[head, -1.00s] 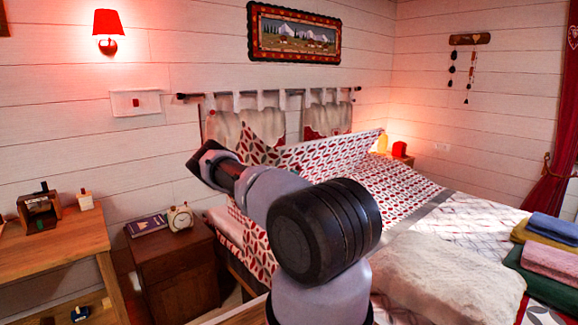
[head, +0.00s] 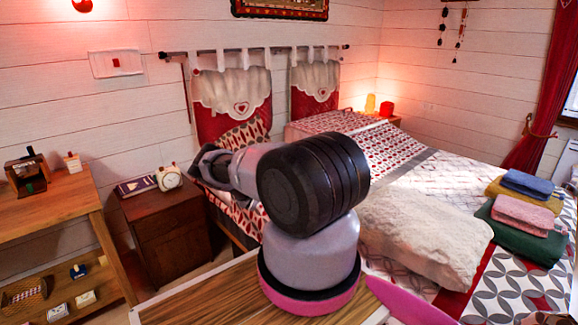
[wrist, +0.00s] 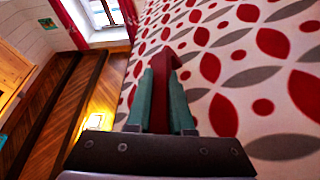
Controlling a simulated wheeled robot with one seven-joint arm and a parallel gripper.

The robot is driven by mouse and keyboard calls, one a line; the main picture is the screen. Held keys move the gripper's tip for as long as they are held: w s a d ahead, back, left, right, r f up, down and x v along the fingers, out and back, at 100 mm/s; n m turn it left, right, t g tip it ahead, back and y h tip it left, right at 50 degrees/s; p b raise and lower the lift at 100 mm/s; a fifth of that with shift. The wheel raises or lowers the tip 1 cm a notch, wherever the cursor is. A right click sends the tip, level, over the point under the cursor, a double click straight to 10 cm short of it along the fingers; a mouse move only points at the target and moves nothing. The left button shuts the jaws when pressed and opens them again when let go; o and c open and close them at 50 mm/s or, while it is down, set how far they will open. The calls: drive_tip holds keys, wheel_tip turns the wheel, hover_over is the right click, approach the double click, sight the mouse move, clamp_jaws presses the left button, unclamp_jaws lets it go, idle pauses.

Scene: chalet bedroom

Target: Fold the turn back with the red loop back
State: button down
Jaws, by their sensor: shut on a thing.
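The turn back, white with red and grey leaf shapes, fills the right of the wrist view (wrist: 235,70). In the head view, red-patterned cloth (head: 340,122) lies low across the head end of the bed. The red loop (wrist: 166,62) is between the teal fingers of my gripper (wrist: 160,82), which is shut on it. In the head view my gripper (head: 203,166) is at the near left side of the bed head, largely hidden by my wrist and arm. The loop is hidden in that view.
A nightstand (head: 165,225) with a clock (head: 169,178) and a book stands left of the bed. A wooden shelf table (head: 55,210) is further left. A cream fleece (head: 425,235) and folded towels (head: 525,205) lie on the bed.

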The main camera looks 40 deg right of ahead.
drive_tip(key=c, duration=0.8)
unclamp_jaws()
drive_tip(key=shift+a, duration=0.1)
drive_tip(key=v, duration=1)
drive_tip(key=shift+a+f, duration=0.2)
drive_tip(key=shift+a, duration=0.15)
drive_tip(key=shift+w, duration=0.1)
drive_tip(key=w+v, duration=0.1)
drive_tip(key=v, duration=1.1)
drive_tip(key=shift+w+a+r, duration=0.25)
drive_tip(key=shift+w, duration=0.05)
